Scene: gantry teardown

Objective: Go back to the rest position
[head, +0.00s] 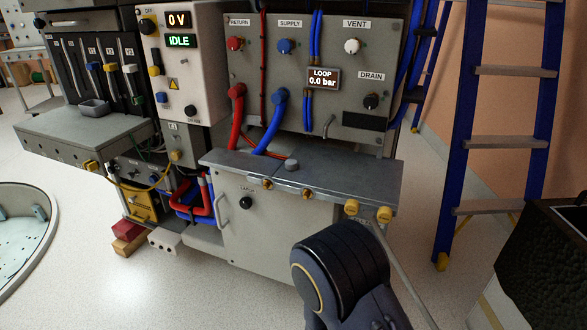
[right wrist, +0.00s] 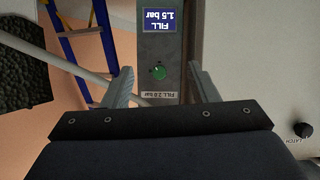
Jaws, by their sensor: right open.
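My right gripper (right wrist: 163,88) shows in the right wrist view with its two grey fingers spread wide apart. Nothing is held between them. Beyond the gap is a grey panel strip (right wrist: 158,52) with a green knob (right wrist: 158,72), a blue FILL 1.5 bar display (right wrist: 160,20) and a FILL 2.0 bar label, all upside down. I cannot tell the distance from the fingertips to the panel. In the head view a dark rounded link of my arm stands at the bottom, right of centre. Neither gripper shows in the head view.
The grey cabinet (head: 268,221) with its hose panel (head: 270,62) fills the middle. A blue ladder (head: 462,130) stands at right, near a dark rough block (head: 540,265). A round basin (head: 50,215) is at left; red and wooden blocks (head: 128,236) lie on the floor. Floor between is clear.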

